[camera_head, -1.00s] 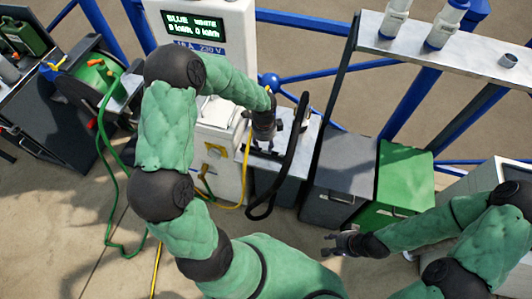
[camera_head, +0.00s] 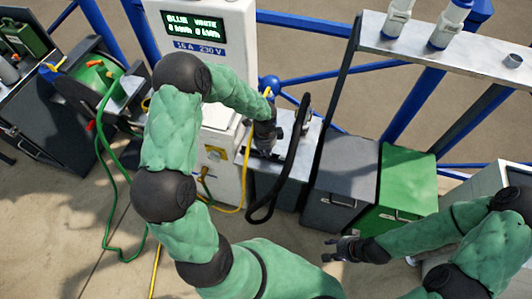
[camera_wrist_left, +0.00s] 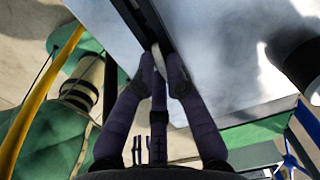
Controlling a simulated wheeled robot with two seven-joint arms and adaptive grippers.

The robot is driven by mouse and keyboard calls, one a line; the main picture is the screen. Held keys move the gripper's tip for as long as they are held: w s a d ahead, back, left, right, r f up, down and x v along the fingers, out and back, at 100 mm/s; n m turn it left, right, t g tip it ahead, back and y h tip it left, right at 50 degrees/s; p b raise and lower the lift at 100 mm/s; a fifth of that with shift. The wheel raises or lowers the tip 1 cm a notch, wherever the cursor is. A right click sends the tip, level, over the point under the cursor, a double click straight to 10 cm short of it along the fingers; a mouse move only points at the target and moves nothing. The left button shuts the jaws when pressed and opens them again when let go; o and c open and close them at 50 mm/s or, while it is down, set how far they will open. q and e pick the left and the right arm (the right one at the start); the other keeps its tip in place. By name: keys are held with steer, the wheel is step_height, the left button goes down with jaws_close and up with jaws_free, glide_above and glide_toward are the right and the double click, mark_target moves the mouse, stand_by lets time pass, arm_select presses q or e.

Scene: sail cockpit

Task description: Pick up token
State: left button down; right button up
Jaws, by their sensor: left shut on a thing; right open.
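My left gripper (camera_head: 264,146) is over the small metal-topped table beside the power pedestal. In the left wrist view its two fingers (camera_wrist_left: 161,68) close together above a dark slot-like strip in the metal top. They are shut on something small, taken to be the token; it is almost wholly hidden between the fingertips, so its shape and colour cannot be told. My right gripper (camera_head: 343,249) is open and empty, low in front of the green box.
The white pedestal (camera_head: 228,45) with a lit display stands behind my left arm. A black hose loop (camera_head: 291,165) hangs just right of the left gripper, and a yellow cable (camera_head: 246,165) just left. A grey box (camera_head: 340,180) and a green box (camera_head: 405,180) stand to the right.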

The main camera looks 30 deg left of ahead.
arm_select(q)
steer(key=shift+r, duration=0.1)
steer(key=shift+r+p, duration=0.35)
steer(key=shift+r, duration=0.2)
step_height(320, 180, up, 2)
steer(key=shift+r+p, duration=0.2)
steer(key=shift+p, duration=0.4)
steer(key=s+a+r+p, duration=0.3)
steer(key=s+r+p, duration=0.1)
steer(key=s+r, duration=0.2)
steer(key=s+a+r+p, duration=0.3)
steer(key=s+r+p, duration=0.2)
steer(key=r, duration=0.3)
steer(key=shift+s+a+r, duration=0.2)
steer(key=shift+s+a, duration=0.05)
steer(key=shift+s, duration=0.45)
steer(key=shift+w, duration=0.1)
